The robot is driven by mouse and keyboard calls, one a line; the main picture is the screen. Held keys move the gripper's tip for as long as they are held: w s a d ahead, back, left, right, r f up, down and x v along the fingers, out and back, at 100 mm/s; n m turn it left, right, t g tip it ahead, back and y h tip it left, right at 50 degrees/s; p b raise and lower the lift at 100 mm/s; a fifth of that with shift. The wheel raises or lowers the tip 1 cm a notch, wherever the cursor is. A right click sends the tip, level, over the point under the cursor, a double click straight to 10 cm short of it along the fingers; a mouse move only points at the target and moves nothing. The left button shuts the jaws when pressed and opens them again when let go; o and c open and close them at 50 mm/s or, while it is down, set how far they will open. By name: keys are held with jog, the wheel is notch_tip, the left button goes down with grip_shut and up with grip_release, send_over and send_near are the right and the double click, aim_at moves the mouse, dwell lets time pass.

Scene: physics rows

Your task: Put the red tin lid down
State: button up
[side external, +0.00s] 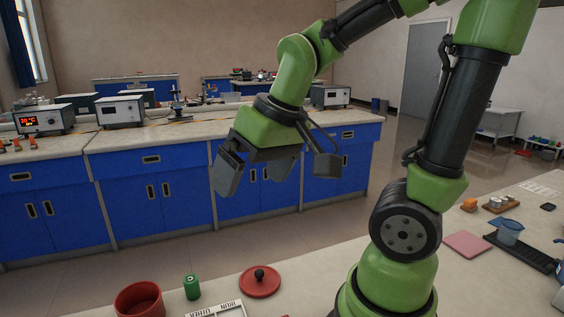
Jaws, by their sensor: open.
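The red tin lid (260,283), a flat disc with a dark knob, lies flat on the near worktop, knob up. My gripper (228,180) is open and empty, well above the worktop and up and to the left of the lid in the picture. A red round tin (140,299), open at the top, stands to the left of the lid, cut off by the bottom edge. The lid and the tin are apart.
A green weight-like cylinder (192,287) stands between tin and lid. A white labelled frame (217,309) lies in front of the lid.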

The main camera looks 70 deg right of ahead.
jog(key=s+a+r+t+y, duration=0.1)
jog(key=s+a+r+t, duration=0.1)
jog(key=s, duration=0.4)
notch_tip(320, 180, up, 2)
jog(key=shift+a+t+y, duration=0.3)
jog(key=shift+a, duration=0.6)
